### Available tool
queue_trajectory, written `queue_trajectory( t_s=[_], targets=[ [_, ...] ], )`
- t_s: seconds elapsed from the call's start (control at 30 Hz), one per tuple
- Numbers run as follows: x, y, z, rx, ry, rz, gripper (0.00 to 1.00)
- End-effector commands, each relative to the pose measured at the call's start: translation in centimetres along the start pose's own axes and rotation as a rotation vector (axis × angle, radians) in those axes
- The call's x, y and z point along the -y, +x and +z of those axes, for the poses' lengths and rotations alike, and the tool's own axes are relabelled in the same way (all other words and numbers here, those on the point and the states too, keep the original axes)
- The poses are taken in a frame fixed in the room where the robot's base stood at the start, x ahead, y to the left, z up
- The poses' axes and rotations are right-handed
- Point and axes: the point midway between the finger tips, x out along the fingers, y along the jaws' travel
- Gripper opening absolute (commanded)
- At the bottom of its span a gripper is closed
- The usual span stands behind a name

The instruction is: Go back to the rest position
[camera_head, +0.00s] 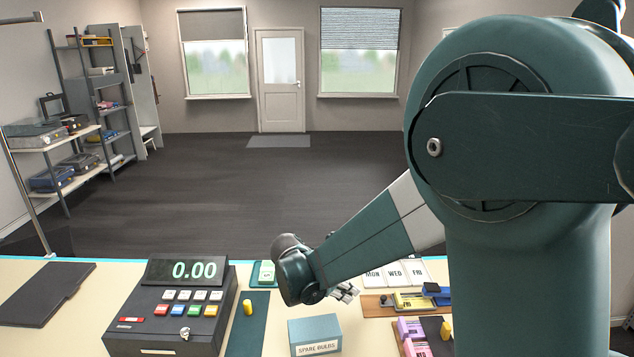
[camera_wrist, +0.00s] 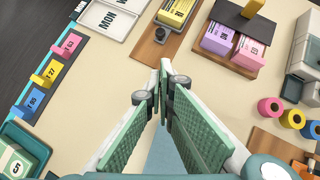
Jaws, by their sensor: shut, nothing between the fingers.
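My gripper (camera_head: 345,291) is above the counter in the head view, at the end of my arm, which reaches in from the right. It is to the left of the white MON, WED and FRI tray (camera_head: 395,274) and behind the blue SPARE BULBS box (camera_head: 315,334). In the wrist view my gripper (camera_wrist: 164,72) has its green padded fingers meeting at the tips, with nothing between them. Bare cream counter (camera_wrist: 120,75) shows around the tips. A blue surface shows between the finger bases; I cannot tell for sure what it is.
A cash register (camera_head: 170,312) reading 0.00 and a dark folder (camera_head: 45,293) lie left. A wooden board with a yellow block (camera_wrist: 178,12), pink and purple blocks (camera_wrist: 232,45) and several coloured rolls (camera_wrist: 270,107) surround the gripper. Numbered tags (camera_wrist: 52,72) line the left.

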Motion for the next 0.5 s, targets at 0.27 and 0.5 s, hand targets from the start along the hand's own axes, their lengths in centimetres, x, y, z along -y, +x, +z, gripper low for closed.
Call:
queue_trajectory(
  t_s=[0.27,0.5],
  targets=[
    [2.1,-0.9,1.7,-0.044,0.125,0.019,0.0],
    [4.8,-2.2,3.6,-0.105,0.299,0.039,0.0]
  ],
)
